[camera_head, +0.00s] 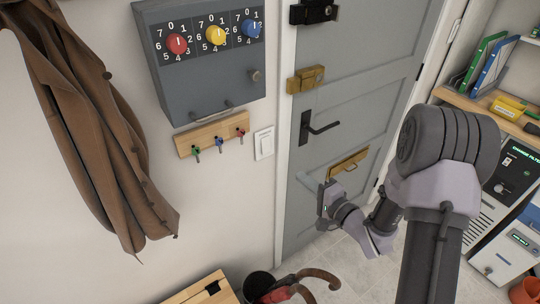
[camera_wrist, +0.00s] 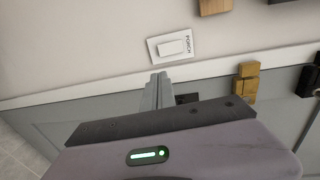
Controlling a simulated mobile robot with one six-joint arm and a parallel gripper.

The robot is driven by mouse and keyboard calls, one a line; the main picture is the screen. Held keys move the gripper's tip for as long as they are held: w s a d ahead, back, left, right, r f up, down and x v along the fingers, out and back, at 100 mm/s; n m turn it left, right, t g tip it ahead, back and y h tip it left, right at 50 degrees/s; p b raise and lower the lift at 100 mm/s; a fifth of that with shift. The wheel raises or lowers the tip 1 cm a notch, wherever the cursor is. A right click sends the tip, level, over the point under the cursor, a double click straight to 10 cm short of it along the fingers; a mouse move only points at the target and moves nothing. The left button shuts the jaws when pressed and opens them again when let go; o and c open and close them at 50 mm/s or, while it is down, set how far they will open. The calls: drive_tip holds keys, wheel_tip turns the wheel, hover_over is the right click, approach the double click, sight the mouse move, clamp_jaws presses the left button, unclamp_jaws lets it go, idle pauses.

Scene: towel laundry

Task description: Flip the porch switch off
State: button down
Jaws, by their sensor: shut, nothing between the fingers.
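The porch switch (camera_head: 264,143) is a white rocker plate on the wall, between the key rack and the door frame. In the wrist view the switch (camera_wrist: 173,46) shows at the top, with the word PORCH beside its rocker. My gripper (camera_head: 312,183) is in front of the grey door, below and to the right of the switch in the head view. In the wrist view my gripper (camera_wrist: 159,77) has its fingers together and empty, pointing toward the switch and apart from it. I cannot tell which way the rocker is tilted.
The grey door (camera_head: 343,85) has a black handle (camera_head: 320,127) and brass latch (camera_head: 306,79). A key rack (camera_head: 212,134) hangs under a grey dial box (camera_head: 210,95) left of the switch. A brown coat (camera_head: 95,125) hangs farther left. Shelves stand at right.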

drive_tip(key=shift+w, duration=0.1)
drive_tip(key=b, duration=0.3)
approach(269, 151)
drive_tip(key=x, duration=0.3)
drive_tip(key=f+x, duration=0.1)
drive_tip(key=x, duration=0.1)
drive_tip(key=shift+w+d, duration=0.1)
drive_tip(key=shift+w, duration=0.2)
drive_tip(key=shift+w+a, duration=0.35)
drive_tip(key=shift+w, duration=0.25)
